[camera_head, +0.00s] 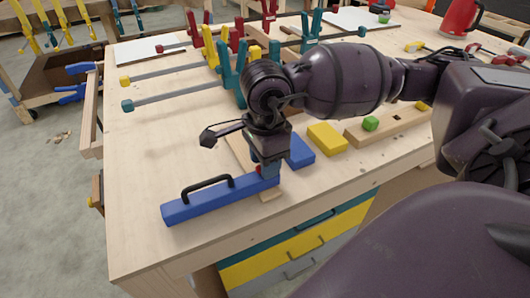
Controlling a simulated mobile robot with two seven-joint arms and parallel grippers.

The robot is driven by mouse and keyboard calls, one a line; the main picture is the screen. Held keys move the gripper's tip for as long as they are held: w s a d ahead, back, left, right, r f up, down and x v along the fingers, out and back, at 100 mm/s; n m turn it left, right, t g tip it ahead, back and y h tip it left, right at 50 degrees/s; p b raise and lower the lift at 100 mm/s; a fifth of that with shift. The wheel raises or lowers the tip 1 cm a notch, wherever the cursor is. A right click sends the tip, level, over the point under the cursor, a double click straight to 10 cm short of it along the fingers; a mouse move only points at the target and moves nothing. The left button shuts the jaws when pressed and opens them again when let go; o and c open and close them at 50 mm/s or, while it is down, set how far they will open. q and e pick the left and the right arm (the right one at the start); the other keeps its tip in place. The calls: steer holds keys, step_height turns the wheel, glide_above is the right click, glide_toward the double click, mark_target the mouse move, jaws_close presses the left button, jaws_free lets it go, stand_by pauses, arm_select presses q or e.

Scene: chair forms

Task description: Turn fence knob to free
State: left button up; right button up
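A blue fence bar (221,199) with a black handle lies near the front left of the wooden workbench. My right gripper (267,168) points down at the right end of this bar, around or right against a small blue part there. A small red spot (259,170) shows beside the fingertips; I cannot tell if it is part of the knob. The knob itself is mostly hidden by the gripper, and the finger gap does not show. My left gripper is not in view.
Several clamps with long bars (180,94) stand behind. The bench's left part (150,150) is clear.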

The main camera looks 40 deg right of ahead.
step_height(320, 180, up, 11)
steer(key=p, duration=0.1)
steer(key=shift+p, duration=0.3)
steer(key=shift+f, duration=0.15)
stand_by(0.6)
